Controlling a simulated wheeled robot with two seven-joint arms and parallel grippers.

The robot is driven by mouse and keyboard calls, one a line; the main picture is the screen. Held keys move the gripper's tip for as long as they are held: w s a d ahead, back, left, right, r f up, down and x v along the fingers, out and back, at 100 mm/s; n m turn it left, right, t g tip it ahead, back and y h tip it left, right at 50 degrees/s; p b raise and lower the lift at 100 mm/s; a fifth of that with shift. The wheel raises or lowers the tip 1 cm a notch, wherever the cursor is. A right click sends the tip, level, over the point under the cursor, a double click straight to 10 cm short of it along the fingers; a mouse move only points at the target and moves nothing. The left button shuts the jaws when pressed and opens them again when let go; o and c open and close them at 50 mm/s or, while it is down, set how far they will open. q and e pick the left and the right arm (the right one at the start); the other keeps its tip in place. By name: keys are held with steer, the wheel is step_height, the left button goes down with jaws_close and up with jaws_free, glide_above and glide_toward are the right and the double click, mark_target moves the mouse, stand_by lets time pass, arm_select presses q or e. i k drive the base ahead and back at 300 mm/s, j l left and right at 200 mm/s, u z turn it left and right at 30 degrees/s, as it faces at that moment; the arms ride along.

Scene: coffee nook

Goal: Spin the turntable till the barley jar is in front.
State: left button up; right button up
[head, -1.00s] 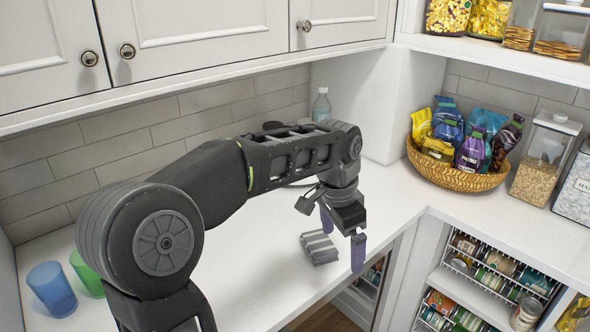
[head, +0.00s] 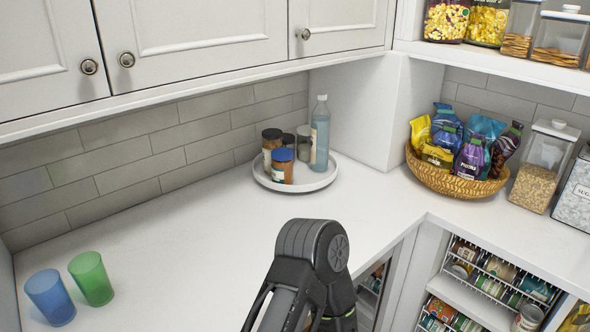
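The turntable (head: 303,187) is a round white tray with a raised rim, standing in the back corner of the counter. The labels are too small to read, so I cannot tell which jar is barley. Neither of my grippers is in view; only an arm link of mine shows at the bottom centre, apart from the turntable.
A blue cup (head: 50,298) and a green cup (head: 91,279) stand at the left. The counter (head: 180,245) between cups and turntable is clear.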

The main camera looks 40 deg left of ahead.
mark_target(305, 179)
steer(key=i+l+u, duration=0.1)
steer(key=i, duration=0.3)
steer(key=i+l, duration=0.1)
steer(key=i, duration=0.3)
steer(key=u, duration=1.7)
